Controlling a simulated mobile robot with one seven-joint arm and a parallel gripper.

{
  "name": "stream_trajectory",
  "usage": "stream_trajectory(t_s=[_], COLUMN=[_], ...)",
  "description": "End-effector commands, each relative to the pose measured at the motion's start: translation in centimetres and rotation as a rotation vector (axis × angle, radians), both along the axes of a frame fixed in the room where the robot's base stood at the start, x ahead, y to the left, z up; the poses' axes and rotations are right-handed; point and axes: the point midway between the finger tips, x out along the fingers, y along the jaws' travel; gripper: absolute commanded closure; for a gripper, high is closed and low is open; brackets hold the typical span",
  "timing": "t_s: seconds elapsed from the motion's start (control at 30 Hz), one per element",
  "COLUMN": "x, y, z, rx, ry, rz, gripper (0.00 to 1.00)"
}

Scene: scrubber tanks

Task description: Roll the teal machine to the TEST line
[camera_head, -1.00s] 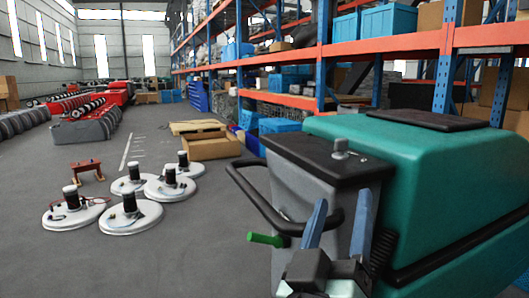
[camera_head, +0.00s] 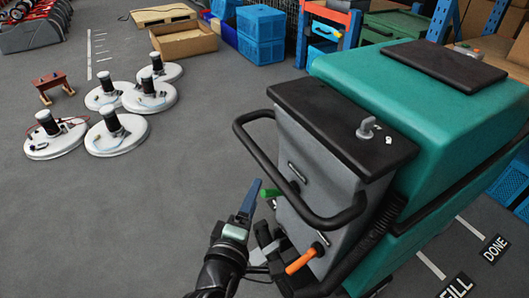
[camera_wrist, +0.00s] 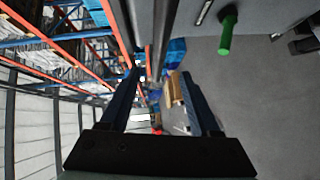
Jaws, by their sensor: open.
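The teal machine (camera_head: 430,95) stands at the right in the head view, with a grey rear panel (camera_head: 320,185) and a black loop handlebar (camera_head: 255,165). A green lever (camera_head: 267,193) and an orange lever (camera_head: 300,262) stick out low on its rear. My gripper (camera_head: 262,200) is open beside the handlebar's lower left; one blue finger shows clearly, the other is hard to make out. In the wrist view, my gripper (camera_wrist: 160,82) has both fingers spread, with dark bars beyond them and the green lever (camera_wrist: 228,32) at upper right. I cannot tell whether the handlebar lies between the fingers.
Floor labels FILL (camera_head: 455,286) and DONE (camera_head: 495,249) lie with white lines at lower right; no TEST label is readable. Several white discs (camera_head: 118,134) and a small red stand (camera_head: 52,85) sit left. A cardboard box (camera_head: 183,42) and blue crates (camera_head: 260,35) stand behind. The middle floor is clear.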

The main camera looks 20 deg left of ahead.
Motion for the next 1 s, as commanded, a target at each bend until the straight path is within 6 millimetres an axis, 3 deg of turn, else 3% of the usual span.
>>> stream_trajectory(t_s=[0.6, 1.0], x=[10.1, 12.1], y=[1.3, 1.5], z=[-1.3, -1.6], rx=[0.007, 0.006], ry=[-0.001, -0.001], rz=[-0.002, -0.003], gripper=[0.37, 0.37])
